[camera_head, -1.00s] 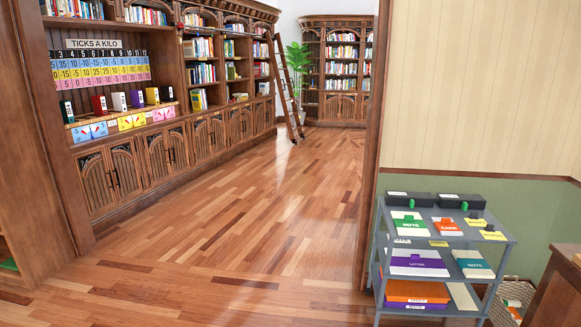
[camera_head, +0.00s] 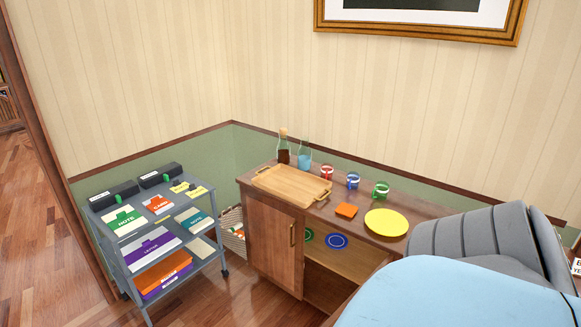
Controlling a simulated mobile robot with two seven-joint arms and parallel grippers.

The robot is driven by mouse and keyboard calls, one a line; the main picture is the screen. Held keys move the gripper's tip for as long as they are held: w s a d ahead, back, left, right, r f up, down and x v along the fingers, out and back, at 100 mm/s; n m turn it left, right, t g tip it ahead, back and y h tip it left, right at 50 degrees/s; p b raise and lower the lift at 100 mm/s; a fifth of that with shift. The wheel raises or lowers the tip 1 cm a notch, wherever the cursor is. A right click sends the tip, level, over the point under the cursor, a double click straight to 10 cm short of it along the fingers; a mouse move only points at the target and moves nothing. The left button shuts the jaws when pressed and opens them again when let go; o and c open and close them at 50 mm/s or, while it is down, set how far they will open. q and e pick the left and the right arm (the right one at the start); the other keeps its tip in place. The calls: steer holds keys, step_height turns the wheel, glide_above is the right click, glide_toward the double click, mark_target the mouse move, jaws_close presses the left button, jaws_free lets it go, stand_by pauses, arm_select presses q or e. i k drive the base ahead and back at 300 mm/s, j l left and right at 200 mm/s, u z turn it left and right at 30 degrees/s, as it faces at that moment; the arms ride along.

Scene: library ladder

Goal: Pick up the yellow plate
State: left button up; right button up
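The yellow plate (camera_head: 386,222) is a flat round disc lying on top of the wooden cabinet (camera_head: 275,240), toward its right end. Its whole top face shows and nothing lies on it. Neither of my grippers is in view.
A wooden tray (camera_head: 291,186), bottles (camera_head: 283,148) and several cups (camera_head: 353,180) share the cabinet top. A grey armchair (camera_head: 470,235) and a light blue surface (camera_head: 450,295) stand in front at right. A grey cart (camera_head: 150,235) stands left. Wooden floor shows at lower left.

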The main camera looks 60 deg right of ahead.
mark_target(387, 223)
steer(key=z, duration=2.45)
